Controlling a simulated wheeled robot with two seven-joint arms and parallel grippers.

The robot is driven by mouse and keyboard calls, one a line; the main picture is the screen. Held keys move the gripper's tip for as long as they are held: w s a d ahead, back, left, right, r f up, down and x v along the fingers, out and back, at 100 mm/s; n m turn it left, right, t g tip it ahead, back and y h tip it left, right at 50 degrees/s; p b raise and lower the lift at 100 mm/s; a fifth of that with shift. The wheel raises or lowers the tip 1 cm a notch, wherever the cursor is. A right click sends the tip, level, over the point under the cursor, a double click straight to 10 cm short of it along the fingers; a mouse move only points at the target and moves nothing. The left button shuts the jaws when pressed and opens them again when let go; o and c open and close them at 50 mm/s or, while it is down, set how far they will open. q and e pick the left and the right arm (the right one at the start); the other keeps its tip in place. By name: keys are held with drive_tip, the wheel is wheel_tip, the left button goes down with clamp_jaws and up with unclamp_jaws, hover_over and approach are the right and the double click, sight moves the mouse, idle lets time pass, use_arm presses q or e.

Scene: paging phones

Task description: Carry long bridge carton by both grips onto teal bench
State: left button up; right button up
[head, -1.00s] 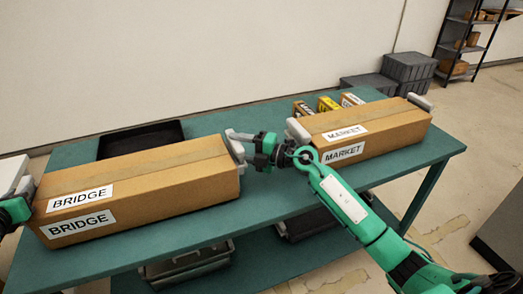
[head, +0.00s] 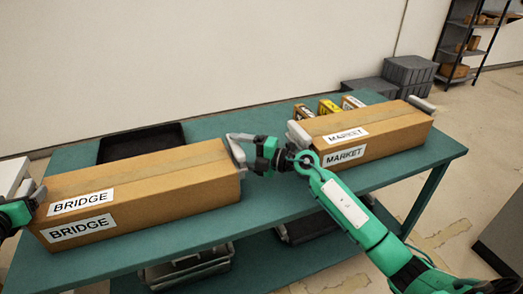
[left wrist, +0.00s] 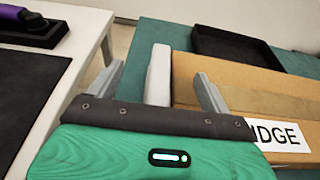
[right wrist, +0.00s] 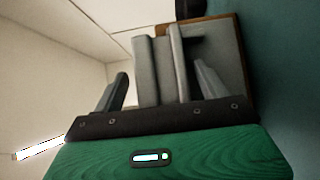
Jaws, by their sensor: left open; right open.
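The long brown bridge carton (head: 140,190), labelled BRIDGE, lies flat on the left part of the teal bench (head: 275,203). It has a pale grip at each end. My left gripper (head: 34,198) is open at the left end; in the left wrist view its fingers (left wrist: 160,88) stand on either side of the left grip (left wrist: 158,72). My right gripper (head: 240,147) is open at the right grip (head: 236,152); in the right wrist view its fingers (right wrist: 162,88) stand either side of grey upright parts in front of the carton's end. Contact cannot be told.
A second carton labelled MARKET (head: 370,131) lies to the right, its near grip (head: 298,134) close to my right gripper. A black tray (head: 142,141) lies behind the bridge carton. Several small boxes (head: 328,106) stand at the bench's back. Trays (head: 188,267) sit on the lower shelf.

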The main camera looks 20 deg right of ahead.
use_arm(q)
drive_tip(key=v, duration=1.2)
use_arm(e)
drive_tip(key=o, duration=0.4)
drive_tip(key=shift+r, duration=0.1)
use_arm(q)
drive_tip(key=shift+w, duration=0.1)
use_arm(e)
wheel_tip(320, 180, up, 10)
use_arm(q)
drive_tip(key=shift+r, duration=0.1)
idle(0.3)
wheel_tip(320, 180, up, 7)
drive_tip(key=p, duration=0.8)
use_arm(e)
wheel_tip(320, 180, up, 8)
drive_tip(key=shift+r, duration=0.15)
